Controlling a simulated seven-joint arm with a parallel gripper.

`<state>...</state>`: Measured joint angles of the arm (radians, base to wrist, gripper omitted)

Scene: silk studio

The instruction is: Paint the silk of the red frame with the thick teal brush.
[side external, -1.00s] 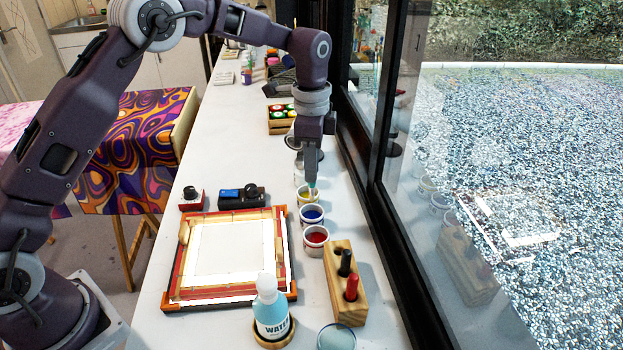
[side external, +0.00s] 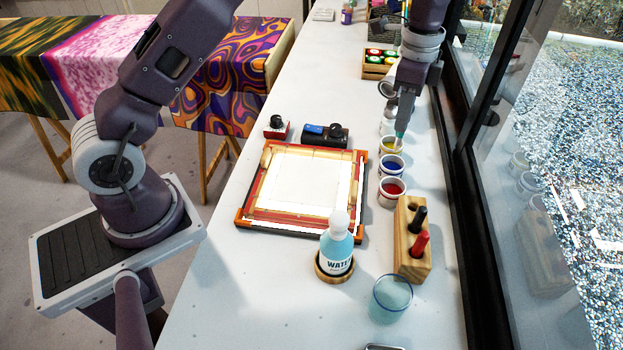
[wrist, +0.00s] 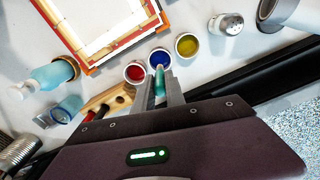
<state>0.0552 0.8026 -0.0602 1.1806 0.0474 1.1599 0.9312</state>
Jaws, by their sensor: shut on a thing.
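The red frame (side external: 242,222) lies flat on the white table, with pale, blank-looking silk (side external: 300,175) inside. It also shows at the top of the wrist view (wrist: 150,22). My gripper (side external: 403,112) is shut on the teal brush (side external: 400,134), which points down. In the side view its lower end overlaps the yellow paint pot (side external: 392,146). In the wrist view the teal brush (wrist: 160,78) appears in front of the blue pot's near edge (wrist: 160,59). I cannot tell whether its tip touches paint. The red pot (side external: 392,190) stands nearest the camera in the row.
A wooden holder (side external: 402,262) carries black and red handles. A water bottle (side external: 337,245) stands on a coaster near the frame's front edge, and a glass (side external: 392,293) stands to its right. The window runs along the right.

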